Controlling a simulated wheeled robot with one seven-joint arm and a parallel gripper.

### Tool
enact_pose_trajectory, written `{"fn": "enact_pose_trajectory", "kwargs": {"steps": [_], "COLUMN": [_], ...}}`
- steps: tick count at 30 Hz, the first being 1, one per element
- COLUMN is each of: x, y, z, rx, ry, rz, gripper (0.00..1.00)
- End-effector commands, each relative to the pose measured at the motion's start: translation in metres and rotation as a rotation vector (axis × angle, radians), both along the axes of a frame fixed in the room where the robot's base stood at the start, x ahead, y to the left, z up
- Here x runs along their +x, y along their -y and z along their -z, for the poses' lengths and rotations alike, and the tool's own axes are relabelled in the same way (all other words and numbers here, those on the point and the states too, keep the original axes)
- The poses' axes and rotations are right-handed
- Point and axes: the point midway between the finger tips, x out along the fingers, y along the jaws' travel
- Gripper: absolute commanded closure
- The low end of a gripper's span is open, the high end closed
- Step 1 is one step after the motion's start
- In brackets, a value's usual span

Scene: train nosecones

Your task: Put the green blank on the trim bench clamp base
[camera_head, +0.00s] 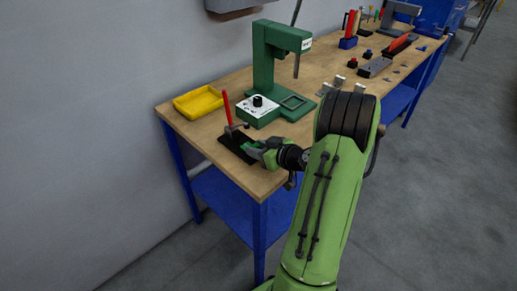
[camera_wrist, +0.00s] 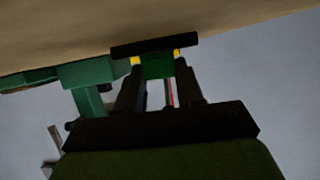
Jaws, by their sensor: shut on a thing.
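The trim bench clamp base (camera_head: 233,146) is a dark plate near the front left corner of the bench, with a red upright lever (camera_head: 227,108). In the wrist view it shows as a black bar (camera_wrist: 155,47) against the bench top. My gripper (camera_head: 262,150) is at the right side of the clamp base, low over it. It is shut on the green blank (camera_wrist: 157,68), between two yellow-tipped fingers. The blank appears to meet the black plate; I cannot tell whether it rests on it. In the head view the blank is hard to tell from my green gripper.
A yellow tray (camera_head: 198,103) lies at the back left. Other fixtures stand further right along the wooden bench (camera_head: 215,125). The bench's front edge is close below my wrist.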

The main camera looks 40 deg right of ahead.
Motion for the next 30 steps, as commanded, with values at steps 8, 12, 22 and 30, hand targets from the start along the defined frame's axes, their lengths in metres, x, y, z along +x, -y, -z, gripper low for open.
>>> {"fn": "enact_pose_trajectory", "kwargs": {"steps": [8,12,22,30], "x": [0.000,0.000,-0.049,-0.103], "y": [0.000,0.000,0.003,0.004], "z": [0.000,0.000,-0.023,-0.045], "rx": [0.000,0.000,0.000,-0.001], "ry": [0.000,0.000,0.000,0.000], "rz": [0.000,0.000,0.009,0.004], "gripper": [0.37,0.37,0.37,0.37]}}
